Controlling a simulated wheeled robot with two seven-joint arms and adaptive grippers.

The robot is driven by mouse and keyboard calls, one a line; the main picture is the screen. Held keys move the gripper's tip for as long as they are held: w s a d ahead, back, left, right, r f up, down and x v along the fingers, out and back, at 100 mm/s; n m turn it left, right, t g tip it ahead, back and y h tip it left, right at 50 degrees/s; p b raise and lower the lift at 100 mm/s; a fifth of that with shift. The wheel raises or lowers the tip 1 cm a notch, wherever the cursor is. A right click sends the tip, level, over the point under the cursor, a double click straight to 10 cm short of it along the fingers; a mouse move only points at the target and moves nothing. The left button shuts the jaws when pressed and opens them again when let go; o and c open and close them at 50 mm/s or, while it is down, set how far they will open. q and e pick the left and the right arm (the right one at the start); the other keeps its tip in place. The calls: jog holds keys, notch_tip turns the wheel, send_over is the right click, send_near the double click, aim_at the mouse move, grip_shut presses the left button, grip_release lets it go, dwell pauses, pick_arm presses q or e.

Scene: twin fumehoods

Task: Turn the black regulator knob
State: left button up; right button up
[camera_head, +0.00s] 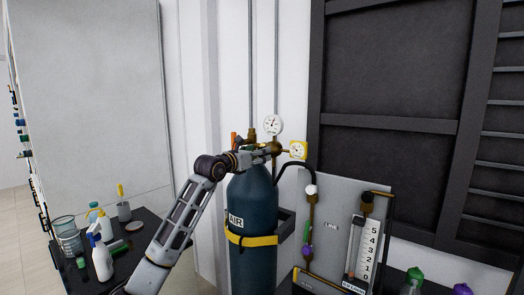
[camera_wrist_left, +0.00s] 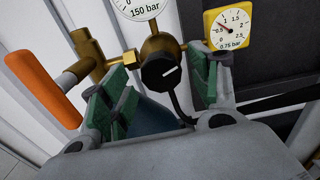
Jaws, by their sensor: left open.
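The black regulator knob (camera_wrist_left: 160,72) shows in the left wrist view, on the front of the brass regulator (camera_wrist_left: 158,46), with a pale mark on its face. My left gripper (camera_wrist_left: 164,80) is open, its green-padded fingers to the left and right of the knob. A gap shows on each side, wider on the right. In the head view my left gripper (camera_head: 257,158) is at the regulator on top of the dark blue AIR cylinder (camera_head: 250,210). The knob cannot be made out there behind my gripper. My right gripper is not in view.
An orange handle (camera_wrist_left: 42,88) sticks out left. A black hose (camera_head: 296,168) runs right to a grey panel (camera_head: 336,215) with valves. Bottles and beakers stand on the left bench.

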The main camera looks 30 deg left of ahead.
pick_arm(q)
jog(key=shift+w+d+p, duration=0.1)
jog(key=shift+w+p, duration=0.2)
jog(key=shift+w, duration=1.1)
jog(key=c, duration=1)
